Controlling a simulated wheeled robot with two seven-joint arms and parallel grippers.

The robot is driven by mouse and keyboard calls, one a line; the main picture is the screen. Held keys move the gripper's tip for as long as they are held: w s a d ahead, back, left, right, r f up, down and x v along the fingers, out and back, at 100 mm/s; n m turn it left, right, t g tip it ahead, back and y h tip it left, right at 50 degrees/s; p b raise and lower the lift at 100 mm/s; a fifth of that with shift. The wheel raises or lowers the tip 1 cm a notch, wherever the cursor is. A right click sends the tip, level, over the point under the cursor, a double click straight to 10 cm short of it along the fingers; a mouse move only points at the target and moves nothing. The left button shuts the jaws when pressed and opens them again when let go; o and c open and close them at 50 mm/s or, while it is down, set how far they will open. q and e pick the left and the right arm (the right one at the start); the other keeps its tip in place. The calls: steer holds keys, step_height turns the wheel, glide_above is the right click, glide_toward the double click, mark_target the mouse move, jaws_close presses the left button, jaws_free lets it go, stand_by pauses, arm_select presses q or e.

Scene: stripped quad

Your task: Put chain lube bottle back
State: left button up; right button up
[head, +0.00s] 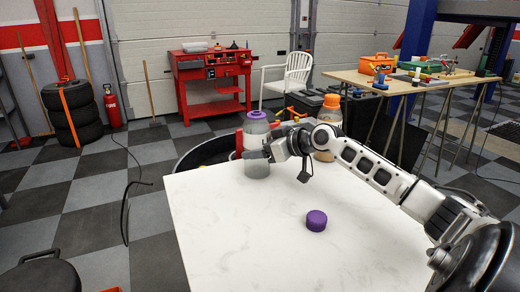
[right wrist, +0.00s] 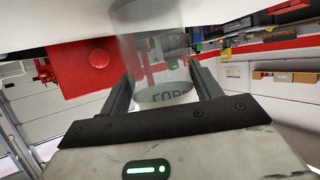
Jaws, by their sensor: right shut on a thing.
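A clear, grey-looking bottle (head: 257,165) with a purple top stands upright at the far left edge of the white table (head: 225,235). My right gripper (head: 262,153) is shut on its side. In the right wrist view the bottle (right wrist: 155,60) sits between both fingers, with dark letters partly showing; I cannot read the full label. I cannot tell whether its base touches the table. A second bottle (head: 328,128) with an orange top and tan contents stands behind my right arm, partly hidden. My left gripper is not in view.
A round purple cap-like object (head: 316,221) lies on the white table, which is otherwise clear in front. A dark round bin (head: 195,156) is behind the table's left corner. A red workbench (head: 212,85), white chair (head: 288,78) and wooden table (head: 440,84) stand farther back.

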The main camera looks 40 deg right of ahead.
steer(key=o, duration=1.2)
steer(key=shift+f, duration=0.1)
steer(key=shift+s+d, duration=0.15)
steer(key=shift+s, duration=0.4)
steer(key=v, duration=1.1)
steer(key=shift+w+r+b, duration=0.1)
steer(key=shift+r+b, duration=0.15)
steer(key=shift+b, duration=0.15)
